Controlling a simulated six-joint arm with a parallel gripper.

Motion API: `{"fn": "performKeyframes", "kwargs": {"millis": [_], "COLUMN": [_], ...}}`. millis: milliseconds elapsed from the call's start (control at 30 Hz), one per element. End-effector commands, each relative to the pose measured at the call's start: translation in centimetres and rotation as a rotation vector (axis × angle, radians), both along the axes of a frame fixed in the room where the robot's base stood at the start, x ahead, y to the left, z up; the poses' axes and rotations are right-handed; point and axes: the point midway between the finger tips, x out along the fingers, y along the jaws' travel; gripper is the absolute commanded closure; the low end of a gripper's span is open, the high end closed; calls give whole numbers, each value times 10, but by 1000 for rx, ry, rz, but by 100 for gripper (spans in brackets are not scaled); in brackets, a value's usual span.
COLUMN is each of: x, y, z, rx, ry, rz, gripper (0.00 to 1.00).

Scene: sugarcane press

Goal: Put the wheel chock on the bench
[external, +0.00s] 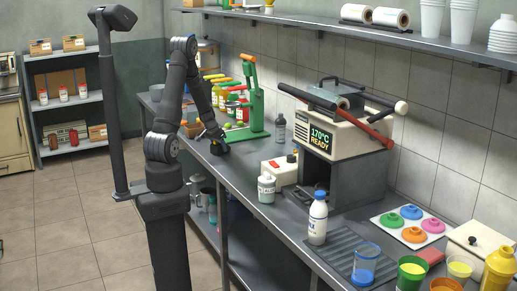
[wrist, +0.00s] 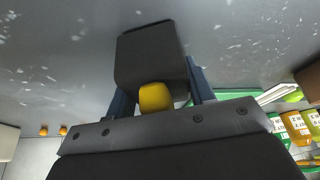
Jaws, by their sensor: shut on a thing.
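My gripper (external: 219,148) is low over the left part of the grey bench (external: 235,166), on its near side. In the wrist view my gripper (wrist: 152,95) has its two blue fingers on either side of a dark grey block, which I take for the wheel chock (wrist: 150,55). A rounded yellow piece (wrist: 155,97) shows between the fingers at the chock's near end; I cannot tell if it is part of the chock. The chock is mostly hidden in the external view. I cannot tell if it touches the bench top.
A green press (external: 252,105) and several bottles stand behind my gripper. A grey bottle (external: 279,127), a white box (external: 279,170) and a white jar (external: 266,188) stand to the right. The heat press (external: 345,140) is further right. Bare bench lies around my gripper.

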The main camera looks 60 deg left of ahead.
Motion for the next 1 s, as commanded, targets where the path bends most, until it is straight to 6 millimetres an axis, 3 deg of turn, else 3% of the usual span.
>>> {"fn": "performKeyframes", "kwargs": {"millis": [333, 367, 467, 800, 1000], "x": [0, 0, 0, 0, -5], "y": [0, 0, 0, 0, -2], "z": [-3, -4, -3, -1, 16], "rx": [0, 0, 0, 1, 3], "ry": [-1, -1, -1, -2, -3], "rz": [1, 0, 0, 0, -1], "gripper": [83, 49, 29, 29, 29]}}
